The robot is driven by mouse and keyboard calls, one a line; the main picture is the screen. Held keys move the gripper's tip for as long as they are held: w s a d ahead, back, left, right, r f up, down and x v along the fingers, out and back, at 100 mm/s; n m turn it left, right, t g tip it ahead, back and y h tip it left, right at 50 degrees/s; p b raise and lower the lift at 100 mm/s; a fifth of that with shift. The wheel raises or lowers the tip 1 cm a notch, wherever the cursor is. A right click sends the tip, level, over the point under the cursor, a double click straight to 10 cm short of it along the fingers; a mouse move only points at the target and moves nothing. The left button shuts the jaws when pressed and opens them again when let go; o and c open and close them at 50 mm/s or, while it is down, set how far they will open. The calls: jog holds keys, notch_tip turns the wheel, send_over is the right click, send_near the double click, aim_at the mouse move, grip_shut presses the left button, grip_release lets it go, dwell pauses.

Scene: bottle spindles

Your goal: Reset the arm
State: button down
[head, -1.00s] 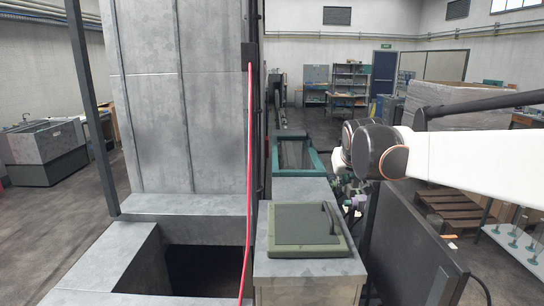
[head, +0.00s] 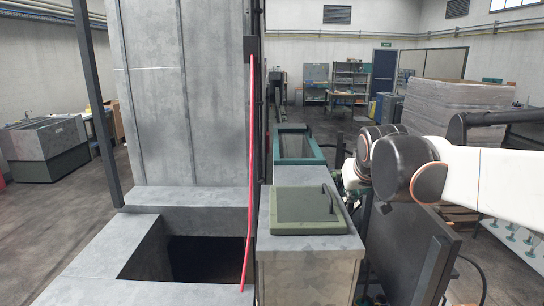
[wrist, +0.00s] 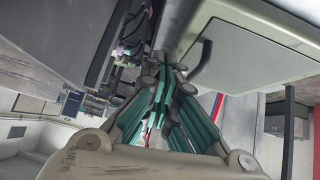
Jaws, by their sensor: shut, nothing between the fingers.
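My gripper shows in the wrist view (wrist: 160,68), its teal-padded fingers close together with nothing seen between them. In the head view my arm comes in from the right and bends, and its wrist end is mostly hidden behind the dark joint. A green square lid (head: 298,209) with a dark handle lies on a grey metal cabinet (head: 310,270), left of my arm. In the wrist view the lid (wrist: 255,45) fills the upper right, with its handle near the fingers. My gripper appears apart from the handle, but the exact gap cannot be told.
A tall grey machine (head: 185,100) with an open dark bay (head: 195,258) stands at the left. A red bar (head: 249,170) runs down its edge. A teal-framed bin (head: 295,145) lies beyond the lid. A dark panel (head: 415,245) stands below my arm. A wrapped pallet load (head: 460,105) is behind.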

jog(key=shift+g, duration=0.3)
jog(key=s+f+b, duration=0.1)
jog(key=s+f, duration=0.1)
jog(key=s, duration=0.2)
jog(key=s+f+b, duration=0.2)
jog(key=s+f, duration=0.1)
jog(key=s, duration=0.1)
jog(key=s+f+b, duration=0.1)
jog(key=s+f, duration=0.1)
jog(key=s, duration=0.3)
jog(key=shift+f, duration=0.35)
jog(key=s+f+g+b, duration=0.1)
jog(key=s+f+b, duration=0.5)
jog(key=s+f, duration=0.9)
jog(key=shift+s+a+y, duration=0.2)
jog(key=shift+s+y, duration=0.15)
jog(key=shift+y, duration=0.05)
